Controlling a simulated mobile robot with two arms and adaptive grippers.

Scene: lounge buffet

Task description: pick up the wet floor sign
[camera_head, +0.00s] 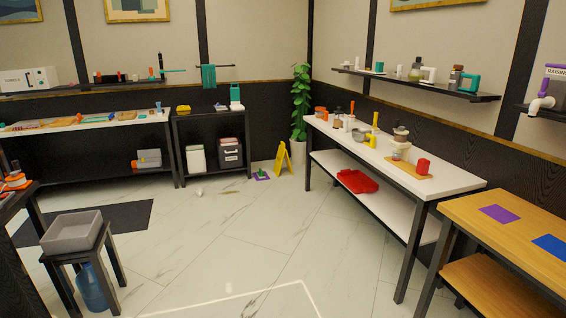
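The yellow wet floor sign (284,159) stands on the floor near the far corner. It is an upright A-frame, between the small black shelf unit and the long white table, just in front of the potted plant. A small purple and green item lies on the floor to its left. Neither of my grippers shows in the head view, so their state is hidden.
A white-topped table (447,187) runs along the right wall. A wooden table (470,208) stands at the front right. A stool with a grey bin (72,231) and a dark mat (130,213) are at left. The middle floor (230,240) is clear.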

